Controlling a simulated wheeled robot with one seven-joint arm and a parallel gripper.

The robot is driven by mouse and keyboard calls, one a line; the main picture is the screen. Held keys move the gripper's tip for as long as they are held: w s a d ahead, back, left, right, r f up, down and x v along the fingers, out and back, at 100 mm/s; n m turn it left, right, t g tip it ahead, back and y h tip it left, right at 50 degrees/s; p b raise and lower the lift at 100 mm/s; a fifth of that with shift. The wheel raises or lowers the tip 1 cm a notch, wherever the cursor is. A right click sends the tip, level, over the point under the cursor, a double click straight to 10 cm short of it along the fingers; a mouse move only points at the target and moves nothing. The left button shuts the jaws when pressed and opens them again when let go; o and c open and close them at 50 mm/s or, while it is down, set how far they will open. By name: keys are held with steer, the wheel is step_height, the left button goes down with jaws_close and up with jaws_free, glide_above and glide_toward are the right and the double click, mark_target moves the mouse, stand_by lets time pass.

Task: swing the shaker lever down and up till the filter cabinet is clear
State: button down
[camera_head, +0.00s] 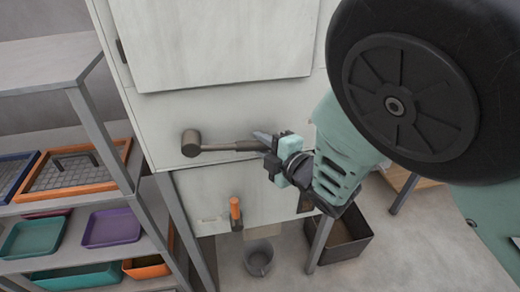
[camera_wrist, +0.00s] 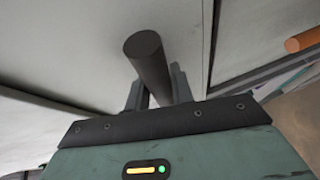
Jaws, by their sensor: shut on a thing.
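The filter cabinet (camera_head: 225,110) is a pale, upright box with a large raised front panel (camera_head: 215,40). The shaker lever (camera_head: 222,147) sticks out from a round dark hub (camera_head: 191,144) on the cabinet's front and lies about level, pointing right. My gripper (camera_head: 266,141) is shut on the lever near its right end. In the wrist view the lever's dark round grip (camera_wrist: 150,62) sits between the two fingers of my gripper (camera_wrist: 158,90), its end standing out past them. The inside of the cabinet is hidden.
A shorter orange-handled part (camera_head: 235,210) is on the cabinet's lower front. A grey bucket (camera_head: 259,260) and a dark open bin (camera_head: 345,238) stand on the floor below. A grey shelf rack (camera_head: 85,92) with coloured trays stands close on the left.

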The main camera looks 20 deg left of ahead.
step_height(320, 180, up, 4)
steer(key=shift+f+n+h+p, duration=0.2)
steer(key=shift+n+h+p, duration=0.35)
steer(key=shift+n, duration=0.35)
steer(key=shift+s+a+r+n+h+p, duration=0.1)
steer(key=shift+a+r+n+h+p, duration=0.1)
steer(key=shift+r+n+h+p, duration=0.6)
steer(key=shift+r+y+b, duration=0.3)
steer(key=shift+y+b, duration=0.05)
steer(key=shift+b, duration=0.05)
steer(key=c, duration=1.2)
jaws_free()
